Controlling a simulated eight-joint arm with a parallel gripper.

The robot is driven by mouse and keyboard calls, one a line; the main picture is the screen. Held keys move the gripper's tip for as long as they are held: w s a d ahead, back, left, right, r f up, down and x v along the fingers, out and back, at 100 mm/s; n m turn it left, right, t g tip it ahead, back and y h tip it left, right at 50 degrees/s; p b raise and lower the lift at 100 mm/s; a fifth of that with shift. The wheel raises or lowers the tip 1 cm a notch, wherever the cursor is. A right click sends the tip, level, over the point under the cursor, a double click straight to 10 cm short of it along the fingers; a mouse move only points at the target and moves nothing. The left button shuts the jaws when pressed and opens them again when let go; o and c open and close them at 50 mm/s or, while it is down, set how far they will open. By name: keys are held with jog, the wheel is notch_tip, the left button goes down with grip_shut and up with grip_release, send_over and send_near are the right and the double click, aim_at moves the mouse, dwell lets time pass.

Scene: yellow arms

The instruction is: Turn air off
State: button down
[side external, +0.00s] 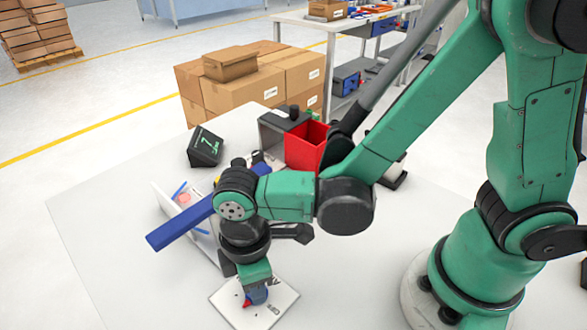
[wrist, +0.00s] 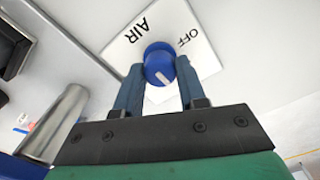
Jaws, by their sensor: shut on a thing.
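A white square panel (wrist: 196,40) marked AIR and OFF carries a round blue knob (wrist: 160,64) with a white pointer line. In the wrist view my gripper (wrist: 160,78) has its two blue fingers on either side of the knob, shut on it. The pointer line runs obliquely, and its exact setting is hard to tell. In the side view the panel (side external: 278,303) lies on the table near the front edge, and my gripper (side external: 256,292) reaches straight down onto it. The fingers hide part of the panel.
The white table (side external: 110,225) holds a black display (side external: 205,147) reading 7, a red bin (side external: 305,146), a grey box (side external: 273,135) and a long blue bar (side external: 182,222) behind the wrist. A metal cylinder (wrist: 57,121) shows at left in the wrist view. Cardboard boxes (side external: 226,95) stand behind the table.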

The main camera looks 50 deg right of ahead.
jog(key=n, duration=0.4)
jog(key=shift+n, duration=2.1)
jog(key=c, duration=0.5)
grip_release()
jog(key=shift+r, duration=2.8)
